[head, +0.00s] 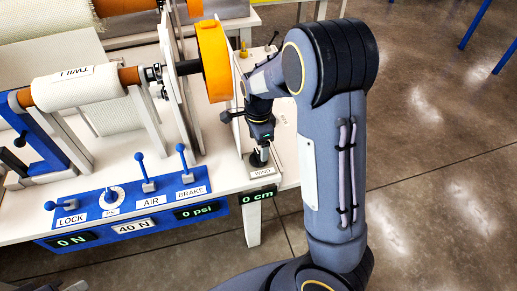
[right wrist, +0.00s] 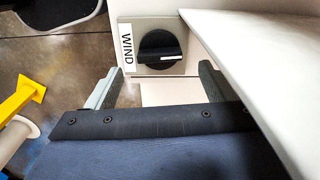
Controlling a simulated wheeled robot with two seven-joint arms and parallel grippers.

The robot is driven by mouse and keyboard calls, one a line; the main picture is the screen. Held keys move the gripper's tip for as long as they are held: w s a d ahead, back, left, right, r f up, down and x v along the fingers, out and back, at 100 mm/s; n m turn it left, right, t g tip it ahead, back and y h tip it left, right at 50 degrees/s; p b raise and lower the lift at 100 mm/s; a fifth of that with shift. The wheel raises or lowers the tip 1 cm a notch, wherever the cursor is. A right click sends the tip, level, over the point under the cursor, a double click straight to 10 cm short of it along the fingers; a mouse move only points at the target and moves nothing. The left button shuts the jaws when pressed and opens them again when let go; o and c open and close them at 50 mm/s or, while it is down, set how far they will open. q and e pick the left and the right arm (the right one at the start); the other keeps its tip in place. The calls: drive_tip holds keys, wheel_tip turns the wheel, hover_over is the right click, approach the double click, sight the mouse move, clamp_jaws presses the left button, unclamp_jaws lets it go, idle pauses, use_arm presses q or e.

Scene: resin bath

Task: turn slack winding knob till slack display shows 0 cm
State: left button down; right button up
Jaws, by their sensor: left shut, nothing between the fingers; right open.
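The slack display (head: 258,195) reads 0 cm on the front edge of the bench. The black slack winding knob (right wrist: 160,47) sits on a plate labelled WIND; in the right wrist view its pointer bar lies nearly level. In the head view the knob (head: 258,158) is partly hidden under my right gripper (head: 261,146). That gripper is open, its fingers apart; in the right wrist view (right wrist: 158,88) the knob shows beyond and between the fingertips, and no contact can be made out. Only a small part of my left gripper (head: 74,286) shows at the bottom edge, with its fingers shut.
A blue panel (head: 100,232) carries LOCK, AIR and BRAKE levers and displays reading 0 N and 0 psi. A TWILL roll (head: 75,88) and an orange wheel (head: 213,62) stand behind, left of my right arm. Open floor (head: 440,150) lies to the right.

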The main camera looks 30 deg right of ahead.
sight(259, 154)
wheel_tip(259, 154, up, 3)
drive_tip(key=shift+f, duration=0.1)
idle(0.5)
drive_tip(key=shift+s, duration=0.1)
drive_tip(key=s+a+r+n+t+y, duration=0.1)
drive_tip(key=s+a+r+n+t, duration=0.1)
drive_tip(key=s+n, duration=0.4)
drive_tip(key=s+a+r+n+t+y, duration=0.1)
drive_tip(key=s+a+r+n, duration=0.1)
drive_tip(key=s+r+n, duration=0.2)
drive_tip(key=s+a+r+n+t+y, duration=0.1)
drive_tip(key=s+a+r+n+t, duration=0.1)
drive_tip(key=s+n, duration=0.6)
drive_tip(key=s+a+r, duration=0.1)
drive_tip(key=s+r, duration=0.1)
drive_tip(key=s, duration=0.2)
drive_tip(key=shift+t+y, duration=0.3)
drive_tip(key=shift+y, duration=0.1)
drive_tip(key=shift+s+a, duration=0.1)
